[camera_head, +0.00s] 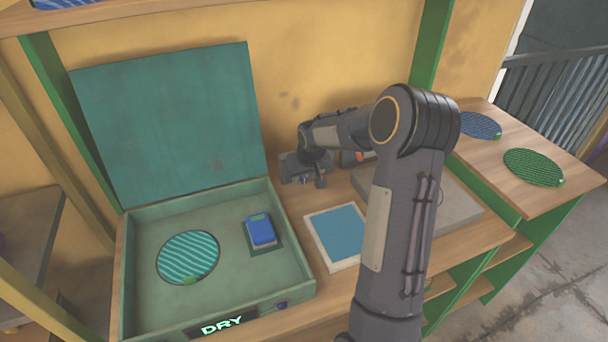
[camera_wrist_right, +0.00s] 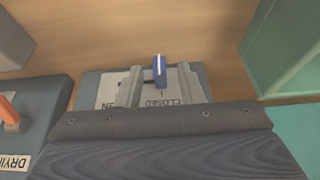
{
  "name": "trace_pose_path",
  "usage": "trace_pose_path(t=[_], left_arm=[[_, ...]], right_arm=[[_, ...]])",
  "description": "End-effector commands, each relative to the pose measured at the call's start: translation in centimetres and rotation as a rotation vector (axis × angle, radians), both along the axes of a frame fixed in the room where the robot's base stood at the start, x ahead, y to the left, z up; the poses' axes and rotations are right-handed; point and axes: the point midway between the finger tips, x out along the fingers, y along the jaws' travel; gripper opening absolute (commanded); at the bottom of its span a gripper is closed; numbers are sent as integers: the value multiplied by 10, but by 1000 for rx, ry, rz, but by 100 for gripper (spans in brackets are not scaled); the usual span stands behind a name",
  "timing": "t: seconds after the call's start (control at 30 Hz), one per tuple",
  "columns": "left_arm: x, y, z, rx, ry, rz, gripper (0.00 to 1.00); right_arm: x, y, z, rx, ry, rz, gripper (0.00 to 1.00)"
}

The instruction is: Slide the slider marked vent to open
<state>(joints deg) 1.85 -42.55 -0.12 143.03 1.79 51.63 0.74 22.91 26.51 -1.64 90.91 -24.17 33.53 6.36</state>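In the right wrist view, a blue slider handle (camera_wrist_right: 160,70) stands on a grey panel (camera_wrist_right: 88,92) with a pale label plate. Upside-down lettering reads CLOSED below the handle, and a partly covered word ending in EN shows to its left. The handle is at the CLOSED end. My right gripper (camera_wrist_right: 159,84) is open, with one finger on each side of the handle and gaps visible. In the head view my right gripper (camera_head: 304,170) is at the back of the bench and hides most of the panel. My left gripper is not in view.
An open green case (camera_head: 300,290) marked DRY holds a striped disc (camera_head: 188,257) and a blue block (camera_head: 260,230). A blue-topped pad (camera_head: 340,233) lies beside it. A grey box with an orange switch (camera_wrist_right: 8,110) and a DRYIN label is left of the panel.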

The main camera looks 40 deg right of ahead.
Motion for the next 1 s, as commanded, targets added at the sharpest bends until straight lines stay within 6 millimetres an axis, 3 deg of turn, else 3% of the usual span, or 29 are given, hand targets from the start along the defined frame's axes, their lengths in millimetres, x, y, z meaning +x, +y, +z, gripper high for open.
trace_pose_path(t=[0.03,0.27,0.57,0.8,1.0], left_arm=[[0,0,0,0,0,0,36],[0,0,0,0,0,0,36],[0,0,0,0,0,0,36],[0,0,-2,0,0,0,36],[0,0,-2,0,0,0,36]], right_arm=[[0,0,0,0,0,0,28],[0,0,0,0,0,0,0],[-1,-3,0,0,0,-2,0],[-14,-45,0,-1,1,-7,0],[-19,-58,1,-1,0,-2,0]])
